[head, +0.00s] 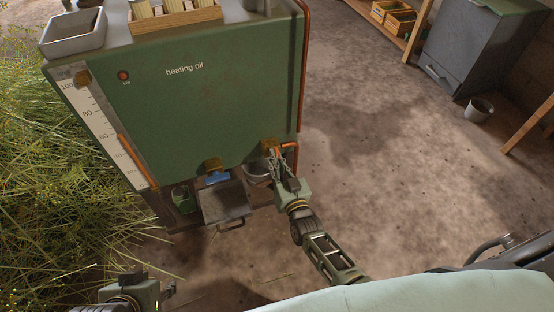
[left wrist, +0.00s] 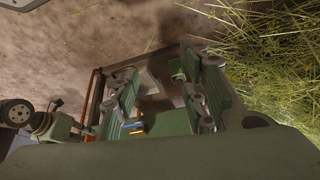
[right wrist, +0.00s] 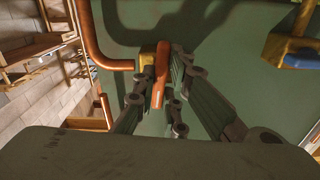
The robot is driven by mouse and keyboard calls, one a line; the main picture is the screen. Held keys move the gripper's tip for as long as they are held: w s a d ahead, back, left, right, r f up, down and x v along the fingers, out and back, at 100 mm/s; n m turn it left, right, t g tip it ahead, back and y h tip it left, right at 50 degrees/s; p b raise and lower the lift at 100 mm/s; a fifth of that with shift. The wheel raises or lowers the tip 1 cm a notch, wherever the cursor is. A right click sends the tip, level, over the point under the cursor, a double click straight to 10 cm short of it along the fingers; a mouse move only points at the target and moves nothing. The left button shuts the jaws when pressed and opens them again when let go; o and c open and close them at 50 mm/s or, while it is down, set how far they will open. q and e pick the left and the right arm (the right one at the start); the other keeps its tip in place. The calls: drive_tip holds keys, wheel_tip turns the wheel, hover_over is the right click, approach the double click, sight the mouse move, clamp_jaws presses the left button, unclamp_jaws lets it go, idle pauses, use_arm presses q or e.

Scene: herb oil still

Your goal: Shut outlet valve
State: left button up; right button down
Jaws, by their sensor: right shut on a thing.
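A green tank (head: 190,95) marked "heating oil" stands in the head view. A brass valve with an orange lever (head: 270,146) sits at its lower right. My right gripper (head: 280,160) is at this valve, its fingers shut on the orange lever. In the right wrist view the orange lever (right wrist: 159,88) points down from the brass body (right wrist: 147,55), between the fingers (right wrist: 165,90). A second brass valve (head: 212,164) with a blue lever (head: 217,177) is on the tank's lower front. My left gripper (head: 168,290) is low at the left, open and empty in the left wrist view (left wrist: 165,95).
An orange pipe (head: 303,60) runs down the tank's right edge. A metal tray (head: 225,202) and a bucket (head: 257,170) are below the tank. Cut herbs (head: 60,180) heap at the left.

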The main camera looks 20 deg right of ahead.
use_arm(q)
drive_tip(key=shift+s+a+f+g, duration=0.2)
drive_tip(key=shift+s+g, duration=0.15)
drive_tip(key=shift+s, duration=0.4)
drive_tip(key=shift+s+a+f+g, duration=0.1)
drive_tip(key=shift+s+a+g, duration=0.2)
drive_tip(key=shift+s, duration=0.4)
use_arm(e)
drive_tip(key=shift+w+r+n, duration=0.15)
drive_tip(key=shift+r+n, duration=0.1)
drive_tip(key=shift+n, duration=0.65)
use_arm(q)
drive_tip(key=shift+d, duration=0.1)
use_arm(e)
drive_tip(key=c, duration=1.8)
unclamp_jaws()
drive_tip(key=shift+f, duration=0.1)
drive_tip(key=s, duration=1.2)
drive_tip(key=shift+d, duration=0.2)
